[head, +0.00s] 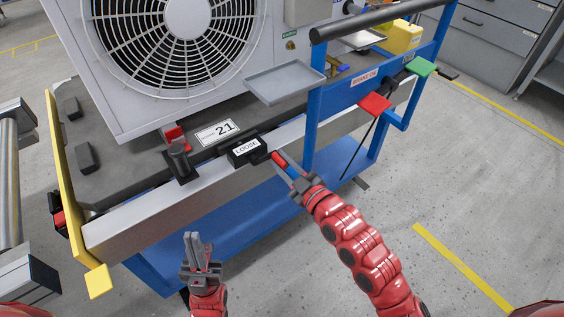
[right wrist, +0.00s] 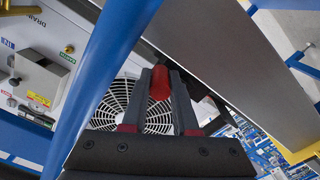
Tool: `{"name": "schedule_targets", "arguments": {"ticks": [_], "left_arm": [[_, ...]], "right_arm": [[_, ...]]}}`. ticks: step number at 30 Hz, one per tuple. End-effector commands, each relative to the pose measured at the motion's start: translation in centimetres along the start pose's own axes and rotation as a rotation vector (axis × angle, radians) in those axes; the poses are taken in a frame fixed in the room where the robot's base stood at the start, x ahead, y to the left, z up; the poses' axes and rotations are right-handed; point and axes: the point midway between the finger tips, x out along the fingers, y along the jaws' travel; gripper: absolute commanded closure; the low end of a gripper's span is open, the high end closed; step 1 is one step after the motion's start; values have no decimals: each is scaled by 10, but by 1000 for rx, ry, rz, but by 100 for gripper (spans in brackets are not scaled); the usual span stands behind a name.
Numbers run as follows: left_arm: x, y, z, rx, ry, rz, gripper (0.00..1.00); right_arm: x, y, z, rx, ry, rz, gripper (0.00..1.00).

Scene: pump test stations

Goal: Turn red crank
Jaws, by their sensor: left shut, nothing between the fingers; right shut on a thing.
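The red crank handle (head: 276,157) sticks out beside a black block labelled LOOSE (head: 246,150) on the silver front rail of the blue cart. My right gripper (head: 283,164) is shut on the red handle. In the right wrist view the red handle (right wrist: 160,82) sits between the two fingertips (right wrist: 160,98). The rest of the crank is hidden by the gripper. My left gripper (head: 201,248) is shut and empty, in front of the cart and apart from it.
A fan unit (head: 110,90) stands on the cart. A black clamp with a red part (head: 180,160) is left of the block. A grey tray (head: 285,82) and blue post (head: 314,110) rise near my right gripper. The floor (head: 480,180) at right is clear.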

Motion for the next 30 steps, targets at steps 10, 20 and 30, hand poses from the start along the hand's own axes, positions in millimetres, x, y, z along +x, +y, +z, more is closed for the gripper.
{"name": "schedule_targets", "arguments": {"ticks": [10,20,30], "left_arm": [[-18,1,3,0,0,0,100],[-24,1,3,2,5,7,100],[-26,1,3,3,8,11,100]], "right_arm": [[0,-11,14,296,-1,0,100],[0,-22,20,564,-1,0,100],[0,-29,22,718,0,1,100]]}}
